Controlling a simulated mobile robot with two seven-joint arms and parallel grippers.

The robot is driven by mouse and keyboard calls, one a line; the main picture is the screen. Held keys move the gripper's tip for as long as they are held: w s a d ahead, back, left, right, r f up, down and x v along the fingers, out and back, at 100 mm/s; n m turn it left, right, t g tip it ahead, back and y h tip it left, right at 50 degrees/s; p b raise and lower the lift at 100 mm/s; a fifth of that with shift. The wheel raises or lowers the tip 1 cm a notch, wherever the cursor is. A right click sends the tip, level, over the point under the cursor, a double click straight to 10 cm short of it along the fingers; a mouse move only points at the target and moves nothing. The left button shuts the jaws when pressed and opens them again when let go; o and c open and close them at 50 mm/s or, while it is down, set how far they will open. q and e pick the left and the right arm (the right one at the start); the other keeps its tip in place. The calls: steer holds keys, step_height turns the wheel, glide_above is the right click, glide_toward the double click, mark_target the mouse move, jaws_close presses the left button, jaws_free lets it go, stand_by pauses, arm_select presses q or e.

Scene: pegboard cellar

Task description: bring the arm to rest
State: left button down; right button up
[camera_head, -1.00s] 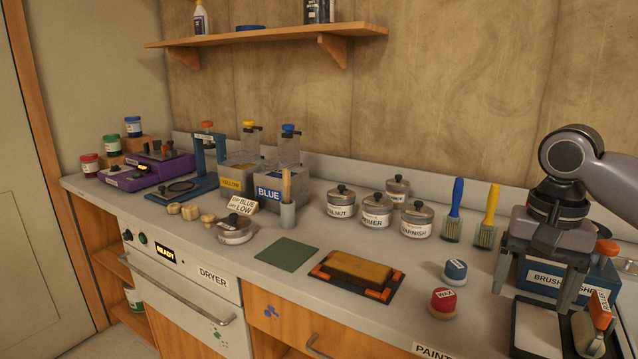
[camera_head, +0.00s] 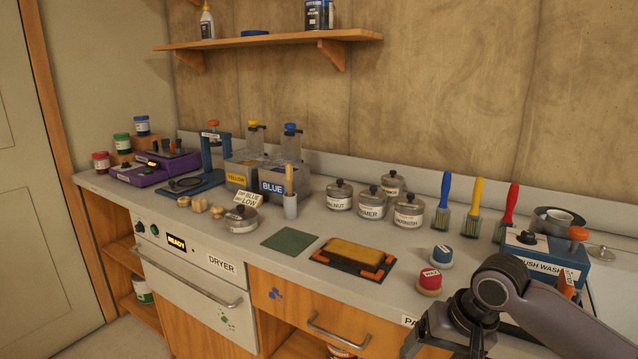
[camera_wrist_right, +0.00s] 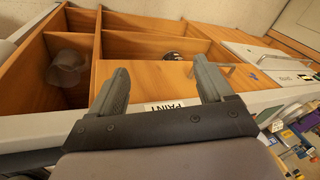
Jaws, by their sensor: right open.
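My right arm (camera_head: 535,305) comes in from the lower right of the head view, in front of the counter's front edge. Its gripper (camera_head: 430,345) is low at the bottom of that view, partly cut off, and covers part of the paint label. In the right wrist view my right gripper (camera_wrist_right: 160,68) shows two grey fingers spread wide apart with nothing between them. Beyond the fingers are a wooden drawer front (camera_wrist_right: 140,80) and open shelves. My left gripper is in neither view.
The counter (camera_head: 350,300) runs close behind the arm. The red wax pot (camera_head: 430,282), blue pot (camera_head: 441,257) and brush wash box (camera_head: 545,262) stand near the arm. Three brushes stand farther back. A drawer handle (camera_head: 337,330) sticks out at left of the gripper.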

steer(key=s+a+f+n+t+y+p, duration=0.1)
steer(key=s+a+f+t+y, duration=0.1)
steer(key=s+a+f, duration=0.3)
steer(key=s+a+f+n+t+y, duration=0.1)
steer(key=a+f+t, duration=0.1)
steer(key=f, duration=0.5)
steer(key=s+d+f+n+t+h+p, duration=0.1)
steer(key=s+d+f+t+h, duration=0.1)
steer(key=s, duration=0.5)
steer(key=s+d+f+n+t+h, duration=0.1)
steer(key=s+d+f+t, duration=0.1)
steer(key=s+d+f, duration=0.2)
steer(key=s+d, duration=0.2)
steer(key=s, duration=0.2)
steer(key=shift+d+h+p, duration=0.3)
steer(key=shift+h+p, duration=0.05)
steer(key=shift+h, duration=0.05)
